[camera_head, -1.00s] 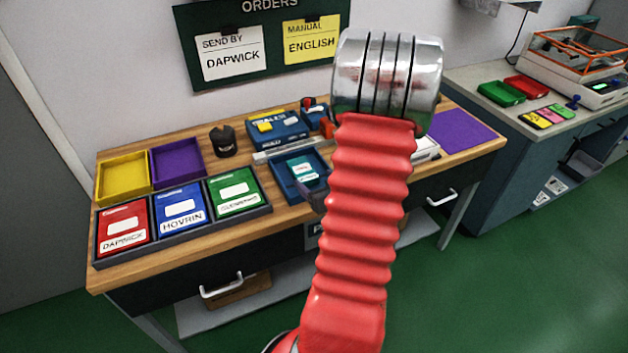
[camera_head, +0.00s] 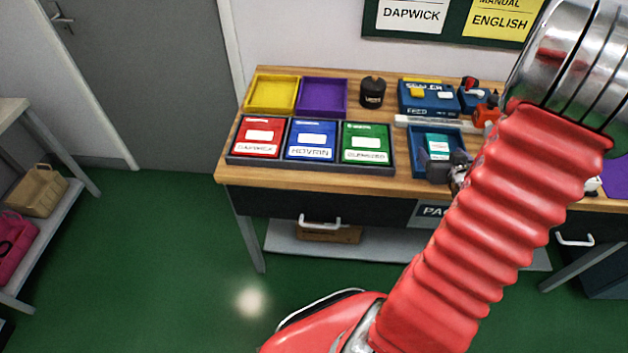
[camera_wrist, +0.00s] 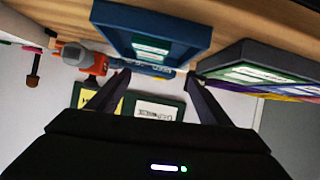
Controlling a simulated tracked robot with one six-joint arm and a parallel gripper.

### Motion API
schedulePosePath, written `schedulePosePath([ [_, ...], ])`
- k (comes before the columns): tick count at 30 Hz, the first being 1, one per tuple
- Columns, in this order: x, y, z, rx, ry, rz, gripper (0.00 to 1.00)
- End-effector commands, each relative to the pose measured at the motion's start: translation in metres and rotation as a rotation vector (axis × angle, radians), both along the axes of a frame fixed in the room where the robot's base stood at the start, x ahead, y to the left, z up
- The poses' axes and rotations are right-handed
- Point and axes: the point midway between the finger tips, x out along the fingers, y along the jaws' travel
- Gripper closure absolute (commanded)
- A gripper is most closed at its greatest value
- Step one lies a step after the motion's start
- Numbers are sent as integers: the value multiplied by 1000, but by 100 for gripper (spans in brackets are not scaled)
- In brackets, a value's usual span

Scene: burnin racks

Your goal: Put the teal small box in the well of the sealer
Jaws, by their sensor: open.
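The teal small box (camera_head: 439,146), with a white label, lies inside a blue open tray (camera_head: 413,140) in front of the blue sealer (camera_head: 428,97) marked FEED. Whether this tray is the sealer's well I cannot tell for sure. In the wrist view the box (camera_wrist: 151,47) also shows within the blue tray (camera_wrist: 188,33). My gripper (camera_head: 442,167) is at the tray's front side, close to the box, and partly covers its near end. In the wrist view my gripper (camera_wrist: 157,76) has its fingers spread, with nothing between them.
Left of the tray, a dark rack (camera_head: 232,160) holds red (camera_head: 258,138), blue (camera_head: 311,140) and green (camera_head: 365,143) boxes. Behind are yellow (camera_head: 272,94) and purple (camera_head: 322,97) trays and a black round holder (camera_head: 372,93). An orange-red tool (camera_head: 486,114) stands right of the sealer.

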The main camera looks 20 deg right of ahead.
Motion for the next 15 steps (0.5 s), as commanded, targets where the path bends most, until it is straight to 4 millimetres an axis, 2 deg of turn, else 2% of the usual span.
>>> schedulePosePath([
  [1, 11, 8, 12, -15, 22, 12, 27],
  [6, 35, 36, 38, -32, 110, 28, 27],
  [11, 50, 70, 64, -37, 179, 41, 27],
  [15, 59, 104, 86, -31, 230, 57, 27],
])
